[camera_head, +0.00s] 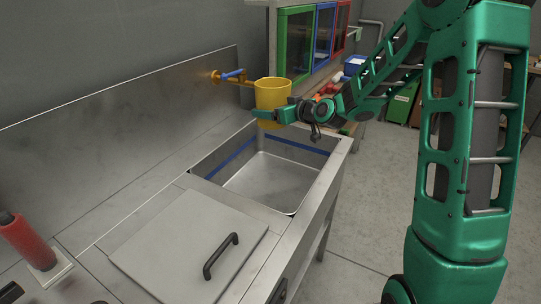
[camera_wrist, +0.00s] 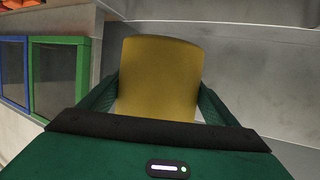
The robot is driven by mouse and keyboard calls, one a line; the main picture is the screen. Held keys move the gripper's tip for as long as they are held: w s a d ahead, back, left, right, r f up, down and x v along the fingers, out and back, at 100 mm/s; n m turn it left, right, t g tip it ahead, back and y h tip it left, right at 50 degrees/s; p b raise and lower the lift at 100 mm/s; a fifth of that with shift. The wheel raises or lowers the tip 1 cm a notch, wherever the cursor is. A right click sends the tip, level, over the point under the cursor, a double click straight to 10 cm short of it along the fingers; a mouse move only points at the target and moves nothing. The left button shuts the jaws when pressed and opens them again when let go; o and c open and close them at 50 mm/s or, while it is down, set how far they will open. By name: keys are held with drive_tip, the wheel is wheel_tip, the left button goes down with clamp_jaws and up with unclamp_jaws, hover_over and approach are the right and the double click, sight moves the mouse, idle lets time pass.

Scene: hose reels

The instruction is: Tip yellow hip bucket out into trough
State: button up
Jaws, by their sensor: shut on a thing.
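The yellow hip bucket (camera_head: 271,94) is upright, held above the far end of the trough in the head view. My gripper (camera_head: 270,117) is shut on the bucket, with its fingers around the lower part. In the wrist view the yellow bucket (camera_wrist: 158,80) fills the middle between my gripper's two green fingers (camera_wrist: 158,110). The trough (camera_head: 262,182) is a steel basin with a blue line along its inner walls, and its visible floor looks bare. The inside of the bucket is hidden, so I cannot tell what it holds.
A brass tap (camera_head: 228,76) with a blue lever sticks out from the steel backsplash close to the bucket. A steel lid (camera_head: 188,244) with a black handle covers the near counter. A red cylinder (camera_head: 29,240) stands at the left. Green, blue and red framed panels (camera_head: 312,40) are behind.

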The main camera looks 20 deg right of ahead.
drive_tip(key=shift+a, duration=0.1)
drive_tip(key=s+a+f, duration=0.9)
drive_tip(key=s+a, duration=0.2)
drive_tip(key=a, duration=0.3)
drive_tip(key=shift+f, duration=0.35)
drive_tip(key=shift+w+d, duration=0.1)
drive_tip(key=shift+d, duration=0.05)
